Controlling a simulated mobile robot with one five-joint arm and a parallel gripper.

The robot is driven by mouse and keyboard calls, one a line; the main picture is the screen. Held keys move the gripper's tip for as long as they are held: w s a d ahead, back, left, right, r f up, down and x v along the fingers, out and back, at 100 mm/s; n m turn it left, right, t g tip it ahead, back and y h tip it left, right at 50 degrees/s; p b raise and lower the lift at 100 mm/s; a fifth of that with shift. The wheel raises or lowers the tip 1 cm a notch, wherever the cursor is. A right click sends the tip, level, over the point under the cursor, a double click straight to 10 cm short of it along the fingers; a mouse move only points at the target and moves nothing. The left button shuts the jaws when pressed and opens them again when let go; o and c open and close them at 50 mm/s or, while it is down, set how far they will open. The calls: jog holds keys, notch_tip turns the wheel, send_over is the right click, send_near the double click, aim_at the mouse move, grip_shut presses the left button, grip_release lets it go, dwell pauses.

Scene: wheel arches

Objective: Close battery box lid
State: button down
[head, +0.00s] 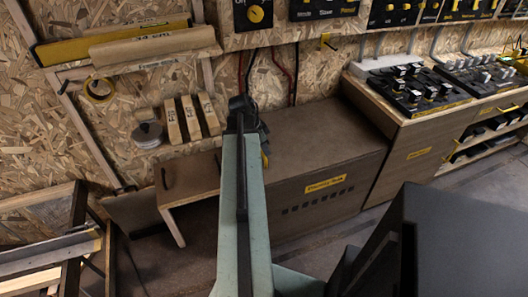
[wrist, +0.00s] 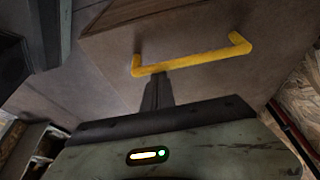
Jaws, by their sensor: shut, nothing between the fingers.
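The battery box (head: 322,205) stands against the wall in the head view, a long brown box with dark vent slots and a yellow label on its front. Its brown top (head: 325,135) looks flat; I cannot tell how far the lid is open, as my arm covers part of it. In the wrist view a yellow bar handle (wrist: 195,62) sits on a brown panel (wrist: 200,30). My gripper (wrist: 157,82) is shut and empty, its tip just below the handle in the picture; I cannot tell whether they touch. In the head view my arm hides most of the gripper.
A brown bench (head: 195,178) adjoins the box at left. A wooden cabinet (head: 405,155) with a black control panel (head: 412,90) stands at right. Framed panels (head: 50,245) lean at lower left. Some floor shows in front of the box.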

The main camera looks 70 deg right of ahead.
jog(key=shift+w+a, duration=0.2)
jog(key=shift+d, duration=0.1)
jog(key=shift+s+d+r, duration=0.1)
jog(key=shift+s+d, duration=0.15)
jog(key=shift+s+d+r+p, duration=0.2)
jog(key=shift+s+d+p, duration=0.05)
jog(key=shift+s+d, duration=0.3)
jog(key=shift+s+d+r+p, duration=0.15)
jog(key=shift+s+d+p, duration=0.1)
jog(key=shift+s+d, duration=0.25)
jog(key=p+v, duration=0.9)
jog(key=shift+s+r, duration=0.35)
jog(key=shift+r, duration=0.1)
